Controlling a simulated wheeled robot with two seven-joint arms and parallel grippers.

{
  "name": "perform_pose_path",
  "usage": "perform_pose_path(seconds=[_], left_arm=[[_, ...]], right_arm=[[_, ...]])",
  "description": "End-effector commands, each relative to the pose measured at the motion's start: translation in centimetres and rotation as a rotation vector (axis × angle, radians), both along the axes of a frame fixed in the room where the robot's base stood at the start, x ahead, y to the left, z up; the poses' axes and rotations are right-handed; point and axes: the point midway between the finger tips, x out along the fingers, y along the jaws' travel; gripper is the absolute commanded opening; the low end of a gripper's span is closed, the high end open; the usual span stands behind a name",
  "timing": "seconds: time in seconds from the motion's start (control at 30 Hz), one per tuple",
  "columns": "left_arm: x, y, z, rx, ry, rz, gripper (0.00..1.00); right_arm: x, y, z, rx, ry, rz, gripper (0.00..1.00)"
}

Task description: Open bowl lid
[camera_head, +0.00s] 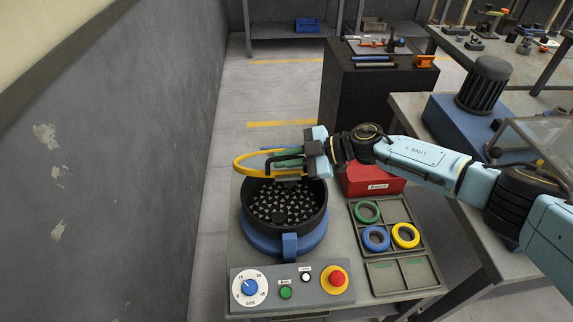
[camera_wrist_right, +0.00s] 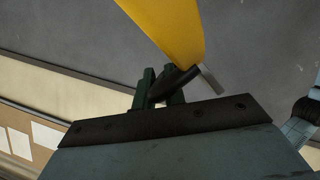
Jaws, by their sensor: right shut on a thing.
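The black bowl (camera_head: 322,213) sits on a blue base (camera_head: 290,246) on the bench; small dark and pale pieces show inside. Its lid (camera_head: 240,166), with a yellow rim, is raised over the bowl's far side, leaving most of the opening uncovered. In the right wrist view the yellow lid (camera_wrist_right: 172,25) shows with a dark handle (camera_wrist_right: 178,82). My right gripper (camera_head: 285,159) is shut on this handle, seen between its fingers (camera_wrist_right: 163,88) in the wrist view. The lid's far side is partly hidden by the gripper. My left gripper is not in view.
A control panel (camera_head: 268,294) with a dial, buttons and a red stop knob is in front. A tray (camera_head: 391,245) with green, blue and yellow rings lies right of the bowl. A red box (camera_head: 372,183) stands behind it. A grey wall (camera_head: 110,150) rises at left.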

Motion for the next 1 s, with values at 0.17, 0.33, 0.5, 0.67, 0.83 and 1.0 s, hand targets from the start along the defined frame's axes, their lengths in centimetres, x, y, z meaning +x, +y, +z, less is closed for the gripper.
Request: perform_pose_path(seconds=[0.17, 0.33, 0.5, 0.67, 0.83, 1.0], left_arm=[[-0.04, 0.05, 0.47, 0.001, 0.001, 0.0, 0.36], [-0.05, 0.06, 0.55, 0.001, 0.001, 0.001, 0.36], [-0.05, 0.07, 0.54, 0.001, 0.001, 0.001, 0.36], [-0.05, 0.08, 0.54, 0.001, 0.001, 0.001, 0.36], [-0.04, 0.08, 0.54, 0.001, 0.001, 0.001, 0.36], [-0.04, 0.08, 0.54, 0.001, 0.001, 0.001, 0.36]], right_arm=[[0.91, 0.05, 1.16, 0.004, -0.004, -0.003, 0.0], [1.14, 0.01, 1.34, 0.004, -0.004, -0.002, 0.0], [1.16, 0.01, 1.35, 0.003, -0.005, -0.002, 0.0], [1.15, 0.01, 1.34, 0.003, -0.006, -0.002, 0.0], [1.11, 0.02, 1.3, 0.003, -0.005, -0.001, 0.21], [1.09, -0.02, 1.27, 0.002, -0.004, -0.002, 0.21]])
